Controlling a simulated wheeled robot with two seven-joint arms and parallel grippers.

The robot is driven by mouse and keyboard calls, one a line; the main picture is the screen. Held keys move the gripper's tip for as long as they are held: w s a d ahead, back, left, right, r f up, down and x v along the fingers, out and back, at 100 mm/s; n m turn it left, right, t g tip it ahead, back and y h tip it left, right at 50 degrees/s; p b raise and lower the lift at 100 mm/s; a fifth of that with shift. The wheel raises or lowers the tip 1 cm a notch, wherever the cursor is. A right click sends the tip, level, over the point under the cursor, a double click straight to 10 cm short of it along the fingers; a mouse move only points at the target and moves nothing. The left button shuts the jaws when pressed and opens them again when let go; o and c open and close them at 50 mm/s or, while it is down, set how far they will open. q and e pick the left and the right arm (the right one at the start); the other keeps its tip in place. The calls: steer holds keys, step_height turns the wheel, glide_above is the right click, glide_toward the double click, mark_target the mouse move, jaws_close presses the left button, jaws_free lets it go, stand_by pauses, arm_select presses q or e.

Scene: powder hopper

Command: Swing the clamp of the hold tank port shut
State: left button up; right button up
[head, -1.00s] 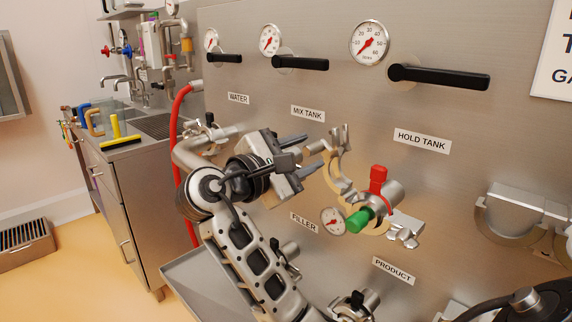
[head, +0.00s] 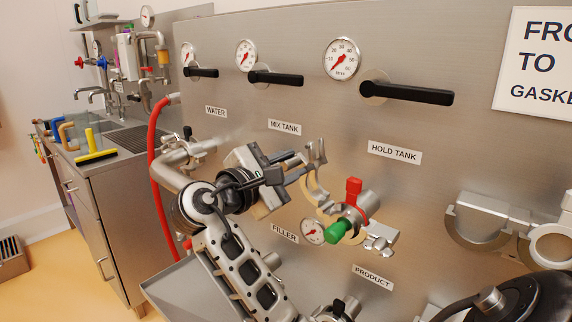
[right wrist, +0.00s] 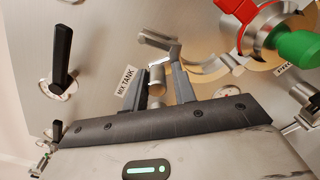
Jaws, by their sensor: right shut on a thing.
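The hold tank port (head: 345,218) carries a red handle (head: 353,190) and a green end piece (head: 338,231), both also in the right wrist view. Its clamp (head: 317,153) stands open: one curved half juts up and left with a forked end, and the wing nut piece (head: 379,237) hangs at the lower right. My right gripper (head: 301,166) is at the left of the raised half. In the right wrist view its fingers (right wrist: 158,82) are on either side of a short metal cylinder at the clamp's end, shut on it. My left gripper is not in view.
The panel has black levers (head: 405,93) and gauges above the port, and a small gauge (head: 312,232) close at its left. A HOLD TANK label (head: 395,153) sits above. Large metal fittings (head: 480,220) stand at the right. A red hose (head: 155,150) runs down at the left.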

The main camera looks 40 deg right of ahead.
mark_target(311, 153)
steer(key=s+r+p, duration=0.2)
steer(key=s, duration=0.1)
steer(key=shift+d+r+p, duration=0.2)
steer(key=shift+d+p, duration=0.1)
steer(key=shift+d, duration=0.05)
steer(key=shift+c, duration=0.7)
steer(key=shift+s+d+f, duration=0.15)
steer(key=shift+s+d, duration=0.05)
steer(key=shift+d, duration=0.05)
steer(key=shift+a, duration=0.1)
steer(key=shift+s+p, duration=0.75)
steer(key=shift+s, duration=0.45)
steer(key=shift+s+f, duration=0.15)
steer(key=shift+s, duration=0.45)
steer(key=shift+c, duration=0.2)
steer(key=shift+f, duration=0.1)
